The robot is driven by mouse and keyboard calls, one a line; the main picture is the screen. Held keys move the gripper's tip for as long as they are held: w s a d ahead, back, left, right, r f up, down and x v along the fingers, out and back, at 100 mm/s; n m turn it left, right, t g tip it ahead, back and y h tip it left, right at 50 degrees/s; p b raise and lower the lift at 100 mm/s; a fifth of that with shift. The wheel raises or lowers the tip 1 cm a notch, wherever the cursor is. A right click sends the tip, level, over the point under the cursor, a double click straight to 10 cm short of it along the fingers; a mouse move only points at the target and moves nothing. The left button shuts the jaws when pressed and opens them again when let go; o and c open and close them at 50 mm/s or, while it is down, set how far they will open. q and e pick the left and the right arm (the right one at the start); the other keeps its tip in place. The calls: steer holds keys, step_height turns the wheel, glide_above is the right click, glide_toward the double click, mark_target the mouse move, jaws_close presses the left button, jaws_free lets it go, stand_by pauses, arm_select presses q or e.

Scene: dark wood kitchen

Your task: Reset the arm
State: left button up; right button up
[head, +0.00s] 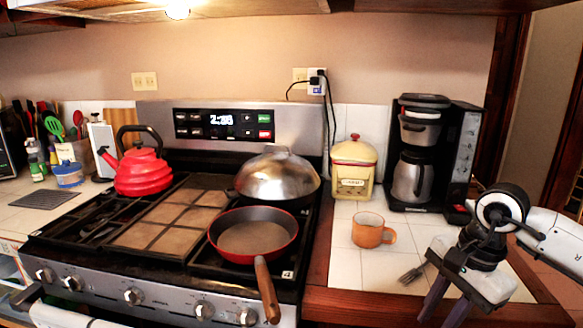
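My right arm comes in from the right edge, over the right-hand counter. Its gripper (443,308) points down toward the counter's front edge, with its two dark fingers apart and nothing seen between them. The fingertips are close to the bottom of the picture. A fork (411,274) lies on the tiles just left of the gripper. An orange mug (372,231) stands farther back and left, apart from the gripper. My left gripper is not in view.
The stove (130,270) holds a red kettle (142,170), a red pan (252,238) with its wooden handle over the front edge, and a domed lid (277,176). A coffee maker (420,155) and yellow canister (353,168) stand behind the mug.

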steer(key=s+a+f+m+t+y, duration=0.1)
steer(key=s+a+f+m+y, duration=0.1)
steer(key=a+m+y, duration=0.5)
steer(key=s+a+f+m+t+y, duration=0.1)
steer(key=s+a+f+m+y, duration=0.15)
steer(key=a+m+y, duration=0.45)
steer(key=d+f+m+t+h, duration=0.9)
steer(key=d+f+m, duration=0.2)
steer(key=m, duration=1.2)
steer(key=s+d+f+m+g+h, duration=0.55)
steer(key=s+d+f+m, duration=0.45)
steer(key=s+d+f, duration=0.3)
steer(key=s+a+f+m+t, duration=0.1)
steer(key=a+m, duration=0.3)
steer(key=a, duration=0.7)
steer(key=s+a+m+t+y, duration=0.1)
steer(key=a+m, duration=0.4)
steer(key=a, duration=0.6)
steer(key=shift+s+f, duration=0.25)
steer(key=shift+f, duration=0.1)
